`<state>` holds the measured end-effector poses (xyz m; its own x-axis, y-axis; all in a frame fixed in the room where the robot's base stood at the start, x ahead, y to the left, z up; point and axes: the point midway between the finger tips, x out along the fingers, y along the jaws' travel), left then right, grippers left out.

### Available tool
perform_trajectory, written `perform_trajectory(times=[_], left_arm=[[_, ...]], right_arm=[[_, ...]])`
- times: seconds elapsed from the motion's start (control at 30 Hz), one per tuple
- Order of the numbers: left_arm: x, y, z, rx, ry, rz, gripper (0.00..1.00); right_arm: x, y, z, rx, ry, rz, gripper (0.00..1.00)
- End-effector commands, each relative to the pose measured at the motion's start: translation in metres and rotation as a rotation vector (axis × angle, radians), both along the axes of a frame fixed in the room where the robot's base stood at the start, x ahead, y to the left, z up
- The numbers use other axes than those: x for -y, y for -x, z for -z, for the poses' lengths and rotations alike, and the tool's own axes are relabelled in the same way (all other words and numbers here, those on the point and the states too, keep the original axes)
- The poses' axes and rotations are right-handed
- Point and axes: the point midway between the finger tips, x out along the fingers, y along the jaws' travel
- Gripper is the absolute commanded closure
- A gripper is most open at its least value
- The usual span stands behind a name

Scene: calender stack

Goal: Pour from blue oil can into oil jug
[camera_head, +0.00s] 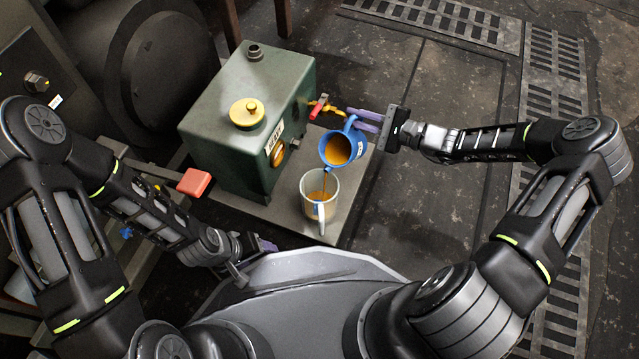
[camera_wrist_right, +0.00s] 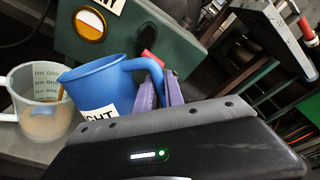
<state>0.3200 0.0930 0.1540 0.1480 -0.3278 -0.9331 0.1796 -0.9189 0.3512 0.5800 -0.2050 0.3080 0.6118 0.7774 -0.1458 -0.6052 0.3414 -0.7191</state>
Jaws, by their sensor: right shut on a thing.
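The blue oil can (camera_head: 328,146) is tilted over the oil jug, with orange-brown oil inside and a stream running down from its lip. My right gripper (camera_head: 362,121) is shut on the can's handle. In the right wrist view the blue can (camera_wrist_right: 98,88) shows a white label, and the purple fingers (camera_wrist_right: 160,95) grip its handle. The clear oil jug (camera_head: 309,188) stands upright on the platform below the can, with oil in it; it also shows in the right wrist view (camera_wrist_right: 30,85). My left gripper (camera_head: 262,247) is low near my body, its opening unclear.
A green metal tank (camera_head: 225,95) with a yellow cap (camera_head: 247,113), a round sight glass and a red-handled tap (camera_head: 318,107) stands just left of the can. A red block (camera_head: 194,182) sits at the platform's left. The floor at right is clear.

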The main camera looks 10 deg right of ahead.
Motion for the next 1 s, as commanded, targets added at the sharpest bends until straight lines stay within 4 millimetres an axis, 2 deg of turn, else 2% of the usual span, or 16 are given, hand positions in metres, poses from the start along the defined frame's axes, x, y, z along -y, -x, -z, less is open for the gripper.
perform_trajectory(times=[0.8, 0.87, 1.0], left_arm=[[0.000, 0.000, 0.000, 0.000, 0.000, 0.000, 0.33], [0.000, 0.000, 0.001, 0.000, 0.000, 0.000, 0.33], [0.000, 0.000, 0.002, 0.000, 0.000, 0.000, 0.33]], right_arm=[[-0.003, 0.002, -0.006, 0.027, 0.023, 0.000, 1.00], [-0.001, -0.001, -0.001, 0.008, 0.004, 0.000, 1.00], [0.014, -0.016, 0.030, -0.136, -0.142, 0.001, 1.00]])
